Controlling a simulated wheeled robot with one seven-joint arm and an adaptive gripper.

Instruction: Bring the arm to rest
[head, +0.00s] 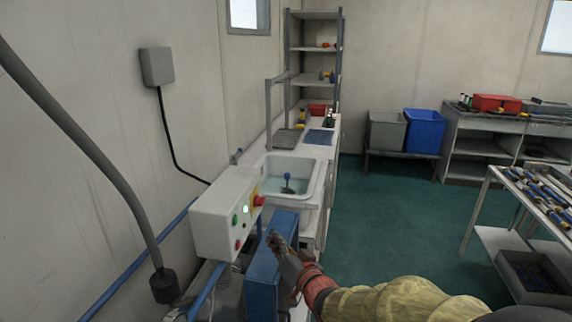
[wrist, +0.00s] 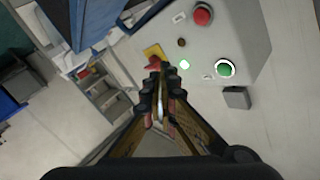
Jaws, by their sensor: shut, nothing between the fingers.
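My gripper (head: 273,239) is at the lower middle of the head view, just right of the white control box and over the blue panel beside it. In the wrist view my gripper (wrist: 159,71) points toward the control box, with its fingers together and nothing held. My arm (head: 390,300) reaches in from the lower right in a yellow sleeve.
A thick grey hose (head: 85,145) hangs at the left. A table with tools (head: 493,172) is at the right. Grey and blue bins (head: 425,130) stand at the back. The green floor (head: 380,220) between is clear.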

